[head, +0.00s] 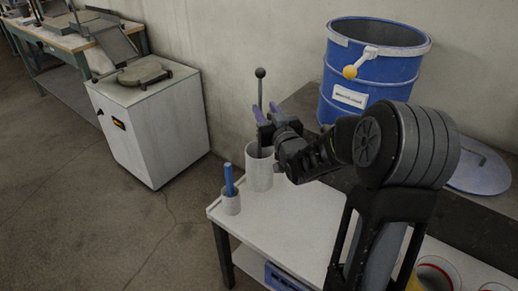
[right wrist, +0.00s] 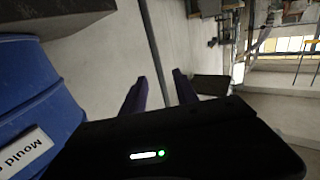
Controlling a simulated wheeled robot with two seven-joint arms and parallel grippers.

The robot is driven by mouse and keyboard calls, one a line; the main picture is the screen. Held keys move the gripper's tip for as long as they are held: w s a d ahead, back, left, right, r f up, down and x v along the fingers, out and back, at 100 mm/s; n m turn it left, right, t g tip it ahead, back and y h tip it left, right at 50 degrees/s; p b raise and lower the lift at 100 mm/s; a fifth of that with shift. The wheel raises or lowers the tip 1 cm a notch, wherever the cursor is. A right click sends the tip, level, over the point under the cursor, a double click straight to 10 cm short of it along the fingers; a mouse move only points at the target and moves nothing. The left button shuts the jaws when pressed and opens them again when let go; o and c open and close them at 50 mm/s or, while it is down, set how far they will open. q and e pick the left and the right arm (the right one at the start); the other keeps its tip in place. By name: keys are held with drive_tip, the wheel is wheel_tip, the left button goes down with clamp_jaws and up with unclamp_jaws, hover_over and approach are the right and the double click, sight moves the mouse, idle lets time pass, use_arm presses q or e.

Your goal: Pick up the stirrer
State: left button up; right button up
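The stirrer (head: 260,92) is a thin dark rod with a round dark knob on top. It stands upright in a white cylindrical container (head: 259,172) on the white table; its lower end is hidden inside. My right gripper (head: 267,112) has purple fingers and is beside the rod, above the container rim. The fingers overlap the rod in the head view. In the right wrist view the right gripper (right wrist: 160,88) has its fingers apart. A dark line runs down between them there; I cannot tell if it is the rod. My left gripper is not in view.
A blue lid (head: 480,172) lies at right. A white cabinet (head: 150,125) stands back left.

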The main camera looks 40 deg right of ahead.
sight(260, 101)
drive_tip(key=shift+x, duration=1.35)
drive_tip(key=shift+w, duration=0.1)
drive_tip(key=x, duration=0.5)
drive_tip(key=shift+p, duration=0.4)
drive_tip(key=shift+c, duration=0.4)
clamp_jaws()
